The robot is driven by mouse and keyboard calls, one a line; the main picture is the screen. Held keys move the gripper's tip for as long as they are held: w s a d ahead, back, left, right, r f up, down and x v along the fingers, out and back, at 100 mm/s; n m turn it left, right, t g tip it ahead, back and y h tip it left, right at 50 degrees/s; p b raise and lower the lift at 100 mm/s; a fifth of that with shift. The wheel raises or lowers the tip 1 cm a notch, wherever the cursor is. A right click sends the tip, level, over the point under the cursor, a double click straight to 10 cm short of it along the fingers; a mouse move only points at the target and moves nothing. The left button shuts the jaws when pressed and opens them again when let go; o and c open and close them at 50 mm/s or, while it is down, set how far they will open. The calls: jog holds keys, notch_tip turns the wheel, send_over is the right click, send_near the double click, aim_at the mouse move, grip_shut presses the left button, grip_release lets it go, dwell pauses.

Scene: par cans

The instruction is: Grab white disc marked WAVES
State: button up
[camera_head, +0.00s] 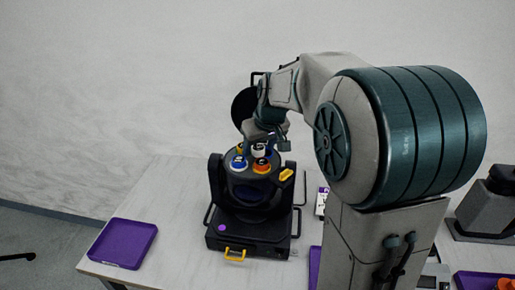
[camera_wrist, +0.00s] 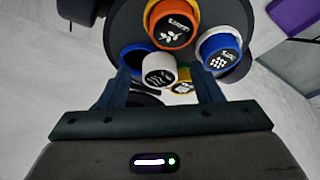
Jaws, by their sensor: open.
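The white disc (camera_wrist: 159,72) has a black face with white wavy lines and sits among other coloured discs on the black lamp head (camera_wrist: 125,22). In the head view the white disc (camera_head: 259,150) is at the top of the lamp, close under my gripper (camera_head: 267,140). In the wrist view my gripper (camera_wrist: 163,82) is open, with one finger on each side of the white disc. I cannot tell whether the fingers are level with it or touch it.
An orange disc (camera_wrist: 173,24), a blue disc (camera_wrist: 220,54) and a yellow one (camera_wrist: 183,86) crowd around the white disc. The lamp base (camera_head: 248,233) stands on a pale table (camera_head: 177,205). A purple tray (camera_head: 123,243) lies left, with bare table between.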

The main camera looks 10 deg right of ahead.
jog(key=c, duration=1.1)
